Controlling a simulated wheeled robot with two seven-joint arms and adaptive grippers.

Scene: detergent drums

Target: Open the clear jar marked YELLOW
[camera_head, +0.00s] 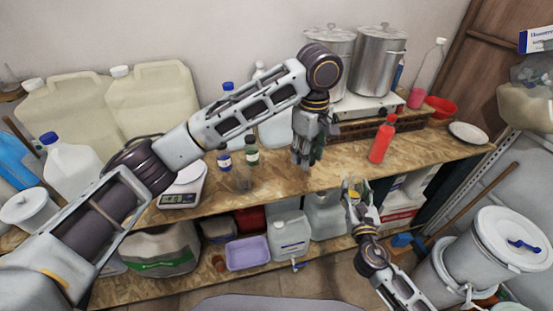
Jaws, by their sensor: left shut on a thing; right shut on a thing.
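A small clear jar (352,185) with something yellow at its lower part is in my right gripper (355,190), in front of the table's front edge. The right gripper appears shut around it. No marking on the jar is legible. My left gripper (306,160) points down over the table, above and to the left of the jar and apart from it. Its fingers are close together on something too small and too hidden to make out. I cannot tell whether the jar has a lid on it.
The wooden table (290,185) holds a scale (181,190), small bottles (252,152), a red bottle (382,140) and steel pots (378,62). Large canisters (153,98) stand at the back left. A white drum (510,240) stands at the right. The table's front middle is fairly clear.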

